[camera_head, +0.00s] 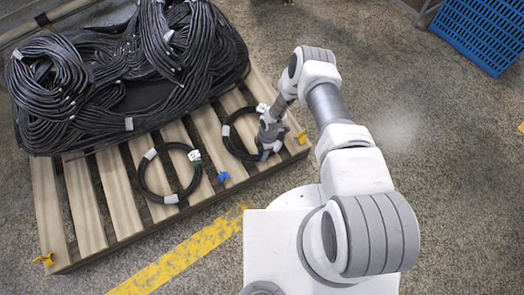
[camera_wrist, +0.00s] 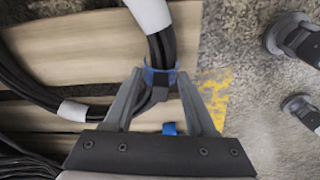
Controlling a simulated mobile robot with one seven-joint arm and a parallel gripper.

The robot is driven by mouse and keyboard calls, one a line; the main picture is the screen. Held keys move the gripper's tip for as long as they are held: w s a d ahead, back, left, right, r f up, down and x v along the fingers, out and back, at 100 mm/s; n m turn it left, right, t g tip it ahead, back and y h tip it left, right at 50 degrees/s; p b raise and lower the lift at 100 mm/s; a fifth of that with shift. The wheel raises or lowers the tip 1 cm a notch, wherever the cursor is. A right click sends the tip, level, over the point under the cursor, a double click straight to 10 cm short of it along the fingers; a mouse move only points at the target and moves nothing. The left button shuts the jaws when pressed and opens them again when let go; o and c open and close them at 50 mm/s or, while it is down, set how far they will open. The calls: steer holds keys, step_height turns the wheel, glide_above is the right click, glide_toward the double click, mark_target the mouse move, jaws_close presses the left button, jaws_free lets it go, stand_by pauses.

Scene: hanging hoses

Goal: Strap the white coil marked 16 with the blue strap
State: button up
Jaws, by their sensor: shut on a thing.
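Two black hose coils with white bands lie on the pallet, a left coil (camera_head: 143,185) and a right coil (camera_head: 225,138). I see no all-white coil, and no number 16 is readable. My gripper (camera_head: 266,152) is at the right coil and partly hides it. In the wrist view my gripper (camera_wrist: 160,76) is shut around the black hose bundle (camera_wrist: 158,48), with a blue strap (camera_wrist: 150,76) around the bundle between the fingertips. A blue piece (camera_wrist: 170,128) shows lower; I cannot tell whether it belongs to that strap. In the head view a blue piece (camera_head: 222,176) lies between the coils.
A large heap of black hoses (camera_head: 120,60) fills the back of the wooden pallet (camera_head: 115,200). Yellow pieces (camera_head: 45,259) sit at the pallet's front left corner and right edge (camera_head: 301,136). A blue crate (camera_head: 480,35) stands at the top right. Floor to the right is clear.

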steer(key=shift+f, duration=0.5)
steer(key=o, duration=1.4)
steer(key=shift+o, duration=0.2)
steer(key=shift+r, duration=0.1)
step_height(320, 180, up, 17)
steer(key=d+p, duration=0.2)
steer(key=p, duration=0.4)
steer(key=shift+w+d, duration=0.25)
steer(key=shift+w, duration=0.1)
